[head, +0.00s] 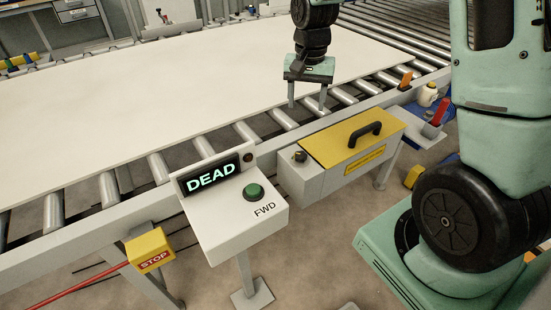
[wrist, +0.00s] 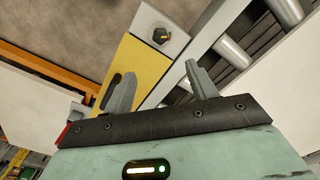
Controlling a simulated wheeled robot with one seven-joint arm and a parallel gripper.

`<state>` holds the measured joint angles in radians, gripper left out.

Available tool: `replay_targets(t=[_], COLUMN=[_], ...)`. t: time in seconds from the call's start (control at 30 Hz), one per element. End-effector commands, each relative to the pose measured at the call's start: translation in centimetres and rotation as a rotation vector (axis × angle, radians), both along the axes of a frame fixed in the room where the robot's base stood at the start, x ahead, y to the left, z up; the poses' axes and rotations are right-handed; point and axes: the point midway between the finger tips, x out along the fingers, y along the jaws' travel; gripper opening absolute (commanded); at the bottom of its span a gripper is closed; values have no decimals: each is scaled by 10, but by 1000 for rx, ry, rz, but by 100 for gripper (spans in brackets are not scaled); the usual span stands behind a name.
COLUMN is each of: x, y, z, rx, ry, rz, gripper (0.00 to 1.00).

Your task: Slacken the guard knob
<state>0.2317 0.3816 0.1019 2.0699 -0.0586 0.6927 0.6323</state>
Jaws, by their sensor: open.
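The guard knob (head: 299,156) is small and dark, at the left end of a grey box with a yellow guard cover (head: 330,140). In the wrist view the knob (wrist: 163,36) shows beyond my fingertips, next to the yellow cover (wrist: 130,65). A black handle (head: 362,135) is on the cover. My gripper (head: 307,105) is open and empty, above the roller conveyor and behind the box. It also shows in the wrist view (wrist: 160,70), with its fingers apart and not touching the knob.
A control box (head: 235,215) with a DEAD display and green FWD button stands left of the guard box. A yellow STOP box (head: 151,250) hangs on the conveyor's front. A large pale board (head: 170,85) covers much of the rollers. A red-handled item (head: 437,115) is at the right.

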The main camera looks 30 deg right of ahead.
Motion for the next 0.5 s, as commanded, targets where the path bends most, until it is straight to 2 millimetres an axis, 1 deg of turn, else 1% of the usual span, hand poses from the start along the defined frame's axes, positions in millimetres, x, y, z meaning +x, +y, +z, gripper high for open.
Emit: replay_targets(t=[0.03, 0.17, 0.27, 0.5], x=[0, 0, -1, -1], y=[-3, -3, -2, -2], z=[-3, -16, -33, -83], rx=[-2, 0, 1, 0], ry=[1, 4, 6, 6], rz=[-9, -9, -8, -6], gripper=[57, 57, 57, 57])
